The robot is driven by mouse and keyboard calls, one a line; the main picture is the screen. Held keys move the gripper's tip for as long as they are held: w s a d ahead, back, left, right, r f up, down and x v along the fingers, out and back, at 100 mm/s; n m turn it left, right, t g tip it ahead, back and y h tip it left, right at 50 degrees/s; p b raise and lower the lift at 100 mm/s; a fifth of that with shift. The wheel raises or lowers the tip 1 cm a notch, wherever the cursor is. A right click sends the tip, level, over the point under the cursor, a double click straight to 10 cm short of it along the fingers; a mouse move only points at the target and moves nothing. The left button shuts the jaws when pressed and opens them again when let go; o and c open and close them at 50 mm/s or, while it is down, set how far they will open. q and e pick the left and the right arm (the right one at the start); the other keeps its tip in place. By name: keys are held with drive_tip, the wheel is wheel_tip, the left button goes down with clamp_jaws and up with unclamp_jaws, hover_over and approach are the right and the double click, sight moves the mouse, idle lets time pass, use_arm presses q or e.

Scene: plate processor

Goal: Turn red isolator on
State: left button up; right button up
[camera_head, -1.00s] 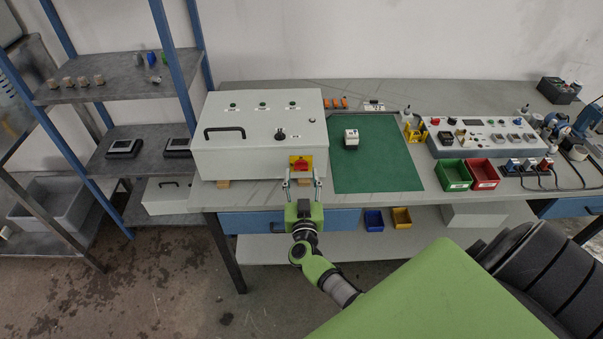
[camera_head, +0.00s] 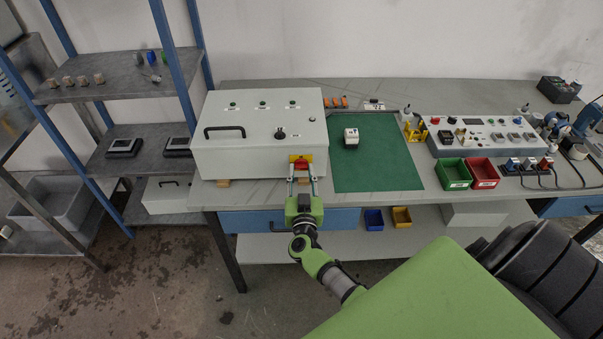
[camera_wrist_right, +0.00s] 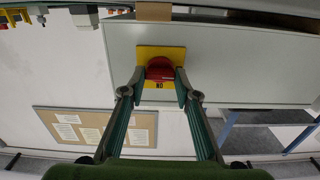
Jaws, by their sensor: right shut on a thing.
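The red isolator (camera_wrist_right: 160,70) sits on a yellow plate (camera_wrist_right: 146,54) on the front face of the light grey box (camera_head: 235,155). In the wrist view the letters "NO" or "ON" show below the knob on the plate. My right gripper (camera_wrist_right: 160,83) is shut on the red isolator, with one finger on each side of it. In the head view the right gripper (camera_head: 303,178) reaches up to the box front and partly covers the isolator and its plate. My left gripper is not in view.
The box stands on the bench beside a green mat (camera_head: 385,170) with a small white device (camera_head: 351,138). Green (camera_head: 453,174) and red (camera_head: 482,173) bins are further right. A blue-framed shelf (camera_head: 168,60) stands to the left. Floor in front is clear.

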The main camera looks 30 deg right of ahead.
drive_tip(key=m, duration=0.4)
drive_tip(key=shift+f+b, duration=0.1)
drive_tip(key=shift+b, duration=0.25)
drive_tip(key=m+b, duration=0.1)
drive_tip(key=m, duration=0.3)
drive_tip(key=shift+s+f+m, duration=0.1)
drive_tip(key=shift+m, duration=0.3)
drive_tip(key=m+b, duration=0.1)
drive_tip(key=m, duration=0.3)
drive_tip(key=shift+m+b, duration=0.3)
drive_tip(key=shift+b, duration=0.1)
drive_tip(key=shift+m+b, duration=0.75)
drive_tip(key=shift+m, duration=1.15)
drive_tip(key=shift+c, duration=0.2)
drive_tip(key=o, duration=1.1)
drive_tip(key=shift+m, duration=0.3)
